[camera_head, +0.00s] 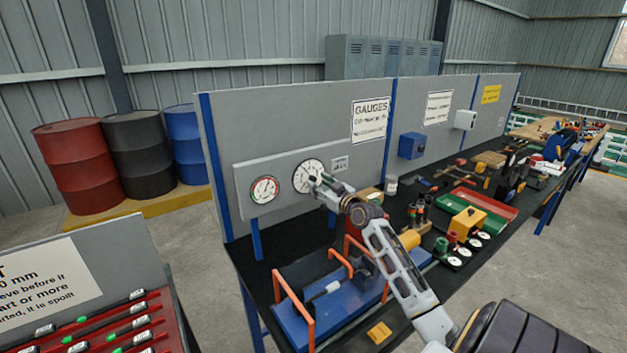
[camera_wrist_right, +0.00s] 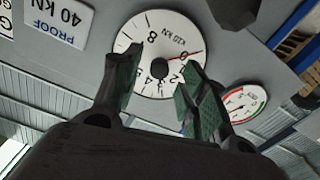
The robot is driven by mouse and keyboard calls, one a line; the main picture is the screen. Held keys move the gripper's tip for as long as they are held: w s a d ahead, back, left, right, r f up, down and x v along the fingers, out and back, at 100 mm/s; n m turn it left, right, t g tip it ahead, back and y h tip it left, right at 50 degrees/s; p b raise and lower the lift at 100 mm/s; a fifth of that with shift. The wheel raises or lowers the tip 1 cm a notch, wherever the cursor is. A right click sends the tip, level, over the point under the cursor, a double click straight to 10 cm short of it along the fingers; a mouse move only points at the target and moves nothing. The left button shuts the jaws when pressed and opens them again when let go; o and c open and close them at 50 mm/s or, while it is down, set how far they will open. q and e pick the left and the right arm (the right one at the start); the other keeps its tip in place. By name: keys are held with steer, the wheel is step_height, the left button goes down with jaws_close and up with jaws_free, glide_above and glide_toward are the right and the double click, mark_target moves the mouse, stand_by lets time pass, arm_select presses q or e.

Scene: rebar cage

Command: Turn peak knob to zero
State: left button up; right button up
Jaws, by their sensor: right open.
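The large white dial gauge (camera_head: 306,172) is on the grey panel, beside a smaller gauge (camera_head: 264,190). My right gripper (camera_head: 316,184) is right in front of the large dial's lower right part. In the right wrist view the large dial (camera_wrist_right: 150,28) shows upside down, with a thin red needle near the 0. A dark round knob (camera_wrist_right: 159,68) is at its middle. My open right gripper (camera_wrist_right: 160,69) has one finger on each side of this knob in the picture. I cannot tell whether they touch it. My left gripper is out of view.
A PROOF 40 kN plate (camera_wrist_right: 60,22) is next to the large dial. Drums (camera_head: 75,160) stand behind.

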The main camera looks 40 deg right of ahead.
mark_target(315, 181)
steer(key=shift+w+d+p, duration=0.2)
steer(key=shift+w+p, duration=0.2)
steer(key=shift+w, duration=1.75)
jaws_close()
